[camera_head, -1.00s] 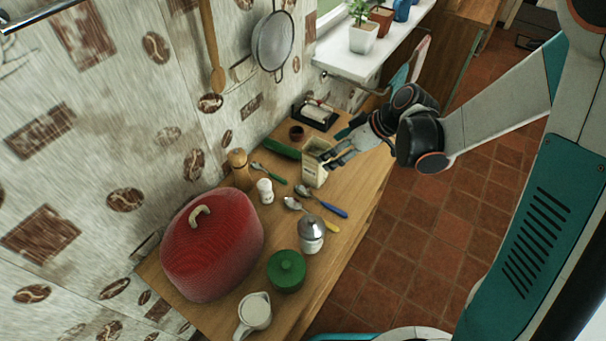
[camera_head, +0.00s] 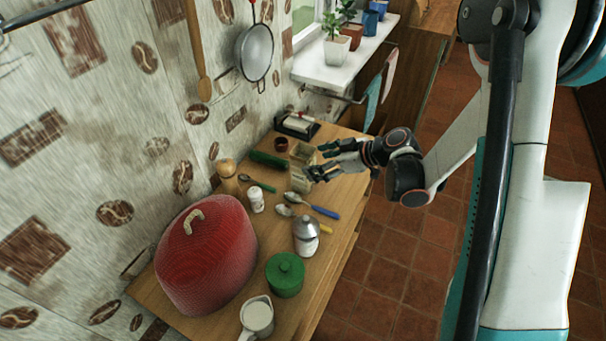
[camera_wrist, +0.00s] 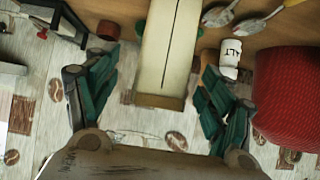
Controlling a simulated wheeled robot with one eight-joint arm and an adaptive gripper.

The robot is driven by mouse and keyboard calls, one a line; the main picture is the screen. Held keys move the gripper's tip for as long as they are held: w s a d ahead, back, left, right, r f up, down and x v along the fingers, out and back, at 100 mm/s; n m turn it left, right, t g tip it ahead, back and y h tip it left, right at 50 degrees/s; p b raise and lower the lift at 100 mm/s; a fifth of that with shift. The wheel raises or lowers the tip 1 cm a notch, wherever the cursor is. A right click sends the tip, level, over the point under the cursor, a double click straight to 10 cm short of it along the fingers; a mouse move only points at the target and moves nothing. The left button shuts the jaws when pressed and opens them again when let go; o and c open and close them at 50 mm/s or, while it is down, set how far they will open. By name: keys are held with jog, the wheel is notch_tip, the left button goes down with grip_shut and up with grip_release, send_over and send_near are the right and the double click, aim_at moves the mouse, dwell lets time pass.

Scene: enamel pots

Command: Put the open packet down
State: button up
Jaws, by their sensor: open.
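The open packet (camera_head: 300,176) is pale with an open top and stands on the wooden counter, near the spoons. My gripper (camera_head: 322,162) is beside it on its right in the head view, with its fingers spread. In the wrist view the packet (camera_wrist: 168,50) shows as a pale block with a dark line down its face. It lies between the two open fingers of my gripper (camera_wrist: 157,96), with a gap on both sides. The fingers partly cover the packet in the head view.
A green box (camera_head: 268,160) and a small brown pot (camera_head: 281,145) stand behind the packet. Spoons, including a blue-handled one (camera_head: 325,211), lie in front. A salt shaker (camera_head: 256,201), a metal-lidded jar (camera_head: 306,236), a green pot (camera_head: 285,275) and a red cover (camera_head: 207,255) stand nearer.

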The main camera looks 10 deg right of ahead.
jog(key=shift+s+b+x, duration=0.1)
jog(key=shift+b+x, duration=0.6)
jog(key=shift+x, duration=0.85)
jog(key=shift+s+b+x, duration=0.15)
jog(key=shift+b+x, duration=0.5)
jog(key=shift+x, duration=0.95)
jog(key=shift+a+r, duration=0.1)
jog(key=c, duration=1.6)
